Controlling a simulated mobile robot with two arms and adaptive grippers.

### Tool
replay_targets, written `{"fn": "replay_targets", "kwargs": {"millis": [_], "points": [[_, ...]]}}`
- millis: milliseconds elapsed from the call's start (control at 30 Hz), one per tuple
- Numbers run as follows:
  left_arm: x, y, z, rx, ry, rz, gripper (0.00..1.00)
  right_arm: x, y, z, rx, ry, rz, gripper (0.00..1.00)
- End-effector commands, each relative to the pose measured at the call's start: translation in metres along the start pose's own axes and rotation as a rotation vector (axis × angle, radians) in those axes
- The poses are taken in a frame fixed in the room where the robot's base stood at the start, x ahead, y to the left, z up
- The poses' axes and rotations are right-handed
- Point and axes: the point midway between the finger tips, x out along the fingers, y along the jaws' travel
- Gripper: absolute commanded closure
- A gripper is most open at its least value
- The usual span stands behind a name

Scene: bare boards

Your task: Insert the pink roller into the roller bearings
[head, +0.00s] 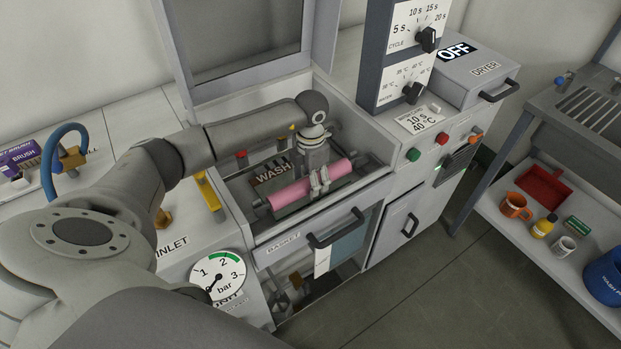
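The pink roller (291,194) lies roughly level in the open wash basin of the machine, slanting up to the right. A grey shaft end shows at its left. My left gripper (319,182) reaches down from above onto the roller, right of its middle. Its near finger lies across the front of the roller and it looks closed around it; the far finger is hidden. The roller bearings are not clearly distinguishable, and I cannot tell whether the roller's ends rest in them. My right gripper is not in view.
The basin rim (371,180) surrounds the roller, with a raised lid (240,40) behind. A WASH plate (272,172) stands behind the roller. The basket drawer handle (337,229) sticks out in front.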

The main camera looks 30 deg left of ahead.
Motion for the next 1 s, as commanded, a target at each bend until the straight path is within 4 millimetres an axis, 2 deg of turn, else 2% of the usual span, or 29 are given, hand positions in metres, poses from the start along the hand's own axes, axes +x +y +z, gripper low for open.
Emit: {"fn": "replay_targets", "kwargs": {"millis": [367, 467, 800, 1000], "points": [[-0.005, 0.0, 0.0, 0.0, -0.001, 0.0, 0.37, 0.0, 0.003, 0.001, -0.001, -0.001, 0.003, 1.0], [-0.018, 0.001, 0.001, 0.0, -0.003, 0.002, 0.37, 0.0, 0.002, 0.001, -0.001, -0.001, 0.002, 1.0], [-0.089, 0.001, 0.001, 0.0, -0.004, 0.002, 0.37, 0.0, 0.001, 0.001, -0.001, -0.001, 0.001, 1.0], [-0.114, 0.0, 0.0, 0.0, -0.001, 0.0, 0.37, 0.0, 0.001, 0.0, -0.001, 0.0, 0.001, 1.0]]}}
